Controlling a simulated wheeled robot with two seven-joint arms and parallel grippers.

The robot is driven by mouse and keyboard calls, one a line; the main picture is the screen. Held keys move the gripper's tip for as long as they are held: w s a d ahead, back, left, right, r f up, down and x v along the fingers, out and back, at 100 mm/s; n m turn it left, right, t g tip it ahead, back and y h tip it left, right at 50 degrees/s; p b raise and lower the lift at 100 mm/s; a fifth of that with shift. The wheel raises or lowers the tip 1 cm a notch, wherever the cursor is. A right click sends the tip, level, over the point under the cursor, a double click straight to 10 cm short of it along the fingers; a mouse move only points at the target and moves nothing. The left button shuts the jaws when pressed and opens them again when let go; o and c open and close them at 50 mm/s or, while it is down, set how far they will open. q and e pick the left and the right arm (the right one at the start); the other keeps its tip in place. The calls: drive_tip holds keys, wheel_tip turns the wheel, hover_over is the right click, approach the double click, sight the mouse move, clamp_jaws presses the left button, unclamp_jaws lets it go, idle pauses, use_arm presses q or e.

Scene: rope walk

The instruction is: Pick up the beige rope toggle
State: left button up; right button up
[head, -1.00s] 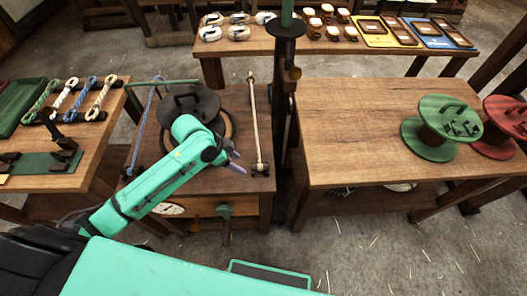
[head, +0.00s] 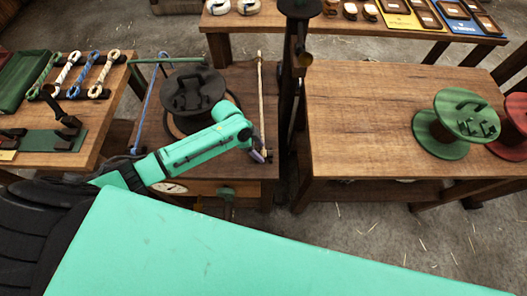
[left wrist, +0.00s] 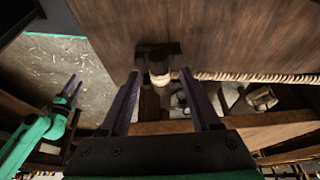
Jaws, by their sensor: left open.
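The beige rope toggle (left wrist: 159,74) shows in the left wrist view as a pale, short round piece at the end of a beige rope, sitting in a dark bracket. In the head view the beige rope (head: 261,95) runs along the right side of the dark wooden stand; its near end is hidden by my gripper. My left gripper (head: 259,156) is open at that near end. In the left wrist view its fingers (left wrist: 160,82) are on either side of the toggle, with no clear contact. My right gripper (left wrist: 73,88) shows small at the left, fingers apart and empty.
A dark round weight (head: 192,90) stands on the stand (head: 236,80), with a blue rope (head: 148,100) at its left. A dark post (head: 300,50) rises right of the rope. The right bench (head: 370,110) is mostly clear, with a green reel (head: 440,140).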

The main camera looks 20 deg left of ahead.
use_arm(q)
drive_tip(key=shift+d+f, duration=0.15)
drive_tip(key=shift+f, duration=0.15)
clamp_jaws()
drive_tip(key=shift+r, duration=0.1)
